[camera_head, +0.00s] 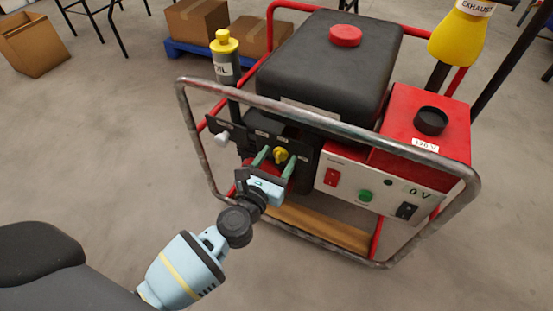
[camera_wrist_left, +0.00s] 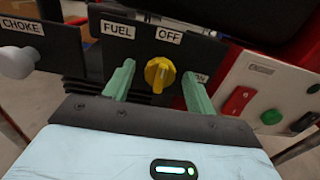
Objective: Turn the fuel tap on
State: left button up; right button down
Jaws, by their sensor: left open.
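The yellow fuel tap (camera_head: 281,155) is on a dark panel at the generator's front left. In the left wrist view the tap (camera_wrist_left: 160,74) sits below the FUEL label (camera_wrist_left: 118,30) and the OFF label (camera_wrist_left: 169,35); its ridge stands roughly upright. An ON label (camera_wrist_left: 201,78) is partly hidden behind the right-hand finger. My left gripper (camera_head: 272,156) is open, its green fingers in front of the panel, one on each side of the tap in the wrist view (camera_wrist_left: 159,70). Gaps show between fingers and tap. My right gripper is not in view.
The generator's metal tube frame (camera_head: 325,126) crosses above my left gripper. A white choke knob (camera_wrist_left: 17,62) is left of the tap. A red-and-white control box (camera_head: 425,140) with switches and a green button (camera_head: 365,196) is to the right.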

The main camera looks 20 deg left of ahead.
pick_arm(q)
jog(key=shift+c, duration=0.2)
jog(key=c, duration=0.9)
jog(key=shift+c, duration=0.2)
